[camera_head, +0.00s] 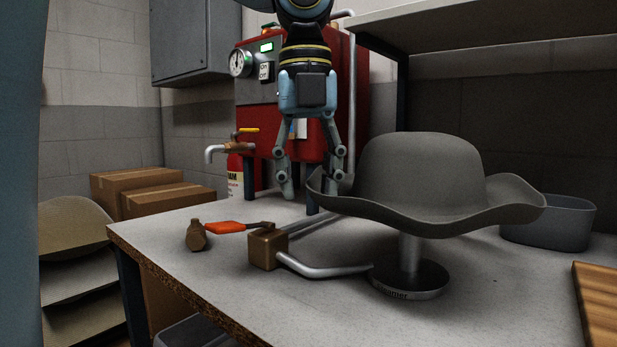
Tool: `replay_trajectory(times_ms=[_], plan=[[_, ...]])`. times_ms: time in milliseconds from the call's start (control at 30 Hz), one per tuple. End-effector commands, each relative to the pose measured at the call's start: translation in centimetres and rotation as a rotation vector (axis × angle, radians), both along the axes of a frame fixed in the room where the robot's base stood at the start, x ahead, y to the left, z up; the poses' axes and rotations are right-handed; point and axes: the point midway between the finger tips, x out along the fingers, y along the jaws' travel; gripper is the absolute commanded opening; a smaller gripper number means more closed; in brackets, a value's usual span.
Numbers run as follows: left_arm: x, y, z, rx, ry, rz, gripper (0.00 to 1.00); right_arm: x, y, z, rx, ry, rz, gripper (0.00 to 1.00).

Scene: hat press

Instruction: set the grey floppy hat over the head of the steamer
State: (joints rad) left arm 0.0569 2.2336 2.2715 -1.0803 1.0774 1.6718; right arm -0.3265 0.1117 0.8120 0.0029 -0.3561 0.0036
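The grey floppy hat (420,175) sits crown up over the top of the steamer, its wavy brim spread out on all sides. The steamer's head is hidden under the hat. Its short metal post and round dark base (410,280) show below the brim, on the table. My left gripper (312,192) hangs down just behind the left end of the brim. My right gripper is not in view.
A bent pipe joins the steamer to a brown valve block (268,249) with an orange lever (226,227). A red boiler (350,110) stands behind. A grey tub (560,222) and a wooden board (601,300) are at the right. The table's (480,310) front is clear.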

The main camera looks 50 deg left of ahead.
Motion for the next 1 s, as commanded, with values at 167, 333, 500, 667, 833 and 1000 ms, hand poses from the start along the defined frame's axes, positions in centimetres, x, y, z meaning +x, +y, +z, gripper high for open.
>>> replay_trajectory(times_ms=[167, 333, 500, 667, 833, 1000], plan=[[0.0, 0.1, 0.4, 0.002, -0.001, 0.000, 0.37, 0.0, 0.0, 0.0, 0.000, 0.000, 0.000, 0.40], [0.0, 0.1, 3.1, 0.004, -0.006, 0.001, 0.37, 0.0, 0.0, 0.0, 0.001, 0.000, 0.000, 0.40], [0.0, 0.2, 7.0, 0.005, -0.005, 0.002, 0.37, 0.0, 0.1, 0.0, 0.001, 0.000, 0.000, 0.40], [-0.2, 0.2, 10.0, 0.004, -0.003, 0.003, 0.37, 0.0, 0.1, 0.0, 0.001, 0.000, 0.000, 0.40], [-0.2, 0.2, 11.7, 0.002, 0.000, 0.001, 0.37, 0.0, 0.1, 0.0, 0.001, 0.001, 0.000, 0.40], [-0.3, 0.1, 12.0, -0.001, 0.000, 0.000, 0.37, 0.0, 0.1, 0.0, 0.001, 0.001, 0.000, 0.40]])
